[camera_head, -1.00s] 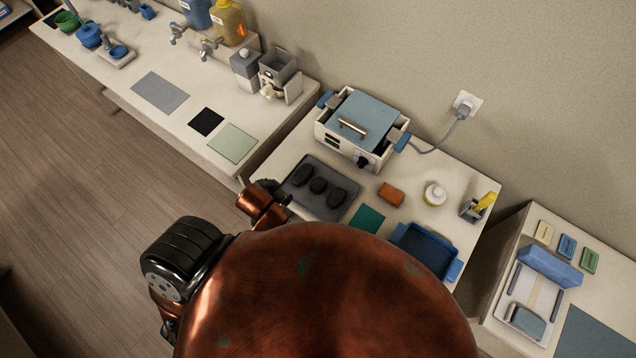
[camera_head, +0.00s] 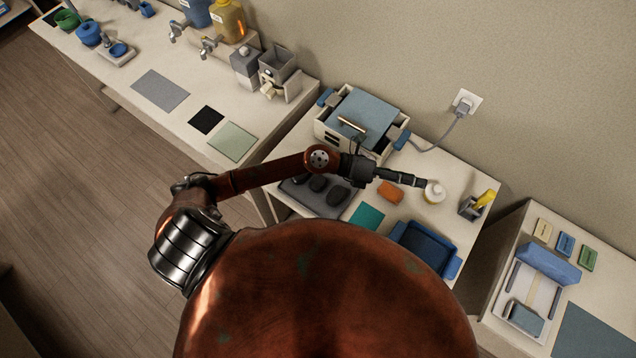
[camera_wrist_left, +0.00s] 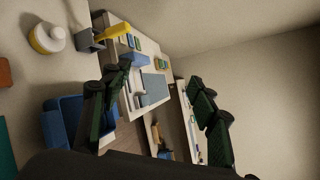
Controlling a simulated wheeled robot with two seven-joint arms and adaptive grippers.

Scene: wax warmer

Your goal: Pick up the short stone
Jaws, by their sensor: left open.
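Three dark rounded stones lie in a row on a dark grey tray (camera_head: 328,209): a left stone (camera_head: 300,179), a middle stone (camera_head: 318,184) and a right stone (camera_head: 338,195). I cannot tell for sure which is the short one. My left arm passes over the tray's back edge. My left gripper (camera_head: 405,179) is beyond the stones to the right, above the table near the white bottle, pointing right. In the left wrist view its two dark fingers (camera_wrist_left: 158,85) are spread and empty. No stone shows in that view. My right gripper is not in view.
A warmer with a blue lid (camera_head: 367,114) stands behind my arm. An orange block (camera_head: 390,192), a white bottle (camera_head: 434,193), a green mat (camera_head: 367,215), a blue tray (camera_head: 425,245) and a holder with a yellow tool (camera_head: 472,207) crowd the table.

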